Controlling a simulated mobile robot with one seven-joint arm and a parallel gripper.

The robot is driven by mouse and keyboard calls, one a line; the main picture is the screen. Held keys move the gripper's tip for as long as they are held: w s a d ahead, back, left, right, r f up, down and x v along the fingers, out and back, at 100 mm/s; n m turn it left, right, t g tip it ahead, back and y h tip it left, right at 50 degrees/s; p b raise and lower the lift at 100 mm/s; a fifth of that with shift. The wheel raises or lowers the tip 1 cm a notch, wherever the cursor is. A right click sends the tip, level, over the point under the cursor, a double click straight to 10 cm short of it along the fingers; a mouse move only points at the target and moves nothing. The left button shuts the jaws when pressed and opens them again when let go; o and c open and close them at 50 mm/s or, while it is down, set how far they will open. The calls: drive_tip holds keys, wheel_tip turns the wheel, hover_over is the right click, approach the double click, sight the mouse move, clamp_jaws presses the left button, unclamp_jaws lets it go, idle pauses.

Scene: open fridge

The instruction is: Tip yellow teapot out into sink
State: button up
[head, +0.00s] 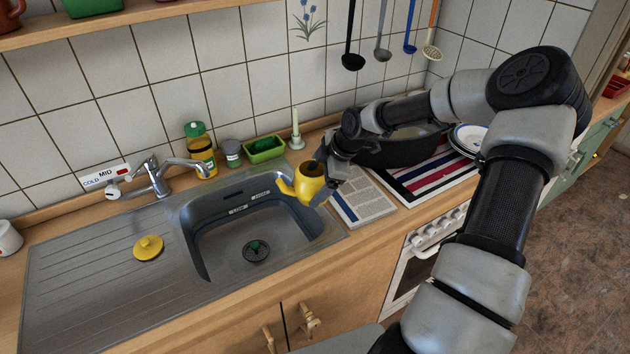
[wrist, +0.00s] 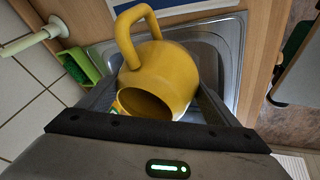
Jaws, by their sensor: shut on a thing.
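The yellow teapot (head: 308,185) is in my gripper (head: 325,182), above the right rim of the sink (head: 211,250). Its dark, lidless opening faces up in the head view, and a curved yellow part points left over the basin. In the wrist view the teapot (wrist: 160,75) sits between the two fingers of my gripper (wrist: 158,98), with its looped handle at the top and its open mouth toward the camera. My gripper is shut on the teapot's body. I cannot tell what is inside it. A yellow lid (head: 148,248) lies on the drainboard.
The faucet (head: 160,175) stands behind the sink. A yellow bottle (head: 203,158), grey jar (head: 232,153), green sponge tray (head: 264,149) and candle holder (head: 296,135) line the wall. A newspaper (head: 362,198) and dark pot (head: 395,148) are to the right. The basin is clear.

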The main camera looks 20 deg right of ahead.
drive_tip(key=shift+f, duration=1.85)
drive_tip(key=shift+w+d+r+h, duration=0.1)
drive_tip(key=shift+r+h, duration=0.2)
drive_tip(key=shift+h, duration=0.3)
drive_tip(key=shift+r+n+h, duration=0.3)
drive_tip(key=shift+n+h, duration=0.1)
drive_tip(key=shift+h, duration=0.6)
drive_tip(key=shift+r+t+h, duration=0.1)
drive_tip(key=shift+t+h, duration=0.2)
drive_tip(key=shift+h, duration=0.8)
drive_tip(key=shift+f+b, duration=0.2)
drive_tip(key=shift+b, duration=0.25)
drive_tip(key=shift+n+h+b, duration=0.3)
drive_tip(key=shift+h+b, duration=0.2)
drive_tip(key=shift+b, duration=0.2)
drive_tip(key=shift+b, duration=0.3)
